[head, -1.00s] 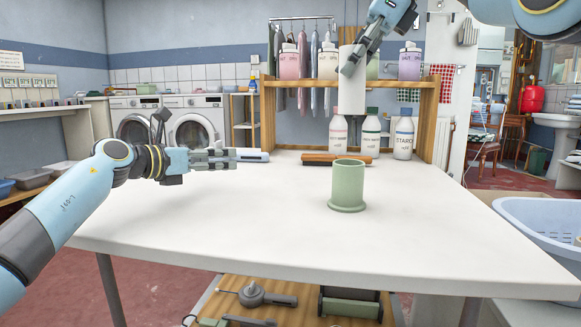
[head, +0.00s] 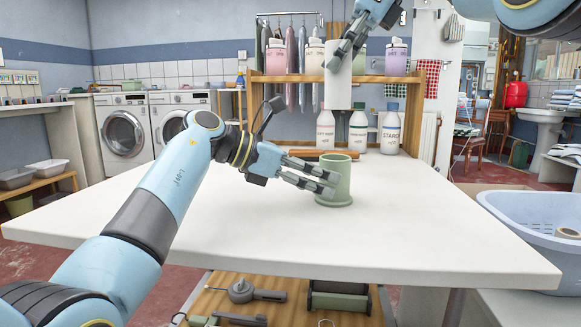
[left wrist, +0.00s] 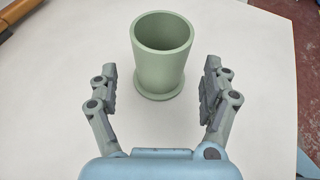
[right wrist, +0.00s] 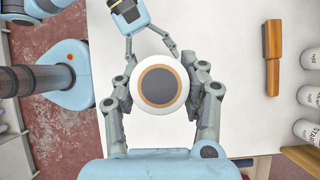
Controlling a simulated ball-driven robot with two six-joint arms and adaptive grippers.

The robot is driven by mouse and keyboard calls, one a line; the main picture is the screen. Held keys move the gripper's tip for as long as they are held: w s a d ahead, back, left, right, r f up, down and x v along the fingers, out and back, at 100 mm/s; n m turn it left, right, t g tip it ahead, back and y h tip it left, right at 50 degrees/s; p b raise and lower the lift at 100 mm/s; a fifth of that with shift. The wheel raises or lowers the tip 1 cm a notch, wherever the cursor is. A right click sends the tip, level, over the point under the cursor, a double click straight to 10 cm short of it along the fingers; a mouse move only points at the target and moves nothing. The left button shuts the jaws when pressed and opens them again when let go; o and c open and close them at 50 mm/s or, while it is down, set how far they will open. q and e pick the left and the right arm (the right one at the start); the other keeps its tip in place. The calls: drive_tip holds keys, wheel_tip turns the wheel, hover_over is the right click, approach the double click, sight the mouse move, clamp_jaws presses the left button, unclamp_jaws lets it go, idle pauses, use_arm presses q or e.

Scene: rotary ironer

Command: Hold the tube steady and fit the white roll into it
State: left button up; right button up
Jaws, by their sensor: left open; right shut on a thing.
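The green tube (head: 336,181) stands upright on the white table, its open top up; it also shows in the left wrist view (left wrist: 163,62). My left gripper (head: 333,184) is open beside the tube; in the left wrist view its fingers (left wrist: 158,85) are spread wide, with the tube ahead between and just beyond them. My right gripper (head: 334,62) is shut on the white roll (head: 339,88) and holds it upright, high above the table. In the right wrist view the roll's round end with its brown core (right wrist: 158,86) sits between the fingers and hides the tube.
A wooden shelf (head: 429,82) with bottles stands at the table's back. A brown-handled brush (head: 306,154) lies behind the tube. A blue basket (head: 537,229) is at the right. The front of the white table (head: 420,235) is clear.

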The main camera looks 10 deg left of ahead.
use_arm(q)
drive_tip(key=shift+x, duration=2.15)
drive_tip(key=shift+c, duration=0.3)
drive_tip(key=c, duration=1.2)
use_arm(e)
wheel_tip(320, 180, down, 11)
drive_tip(key=o, duration=1.3)
drive_tip(key=shift+o, duration=0.2)
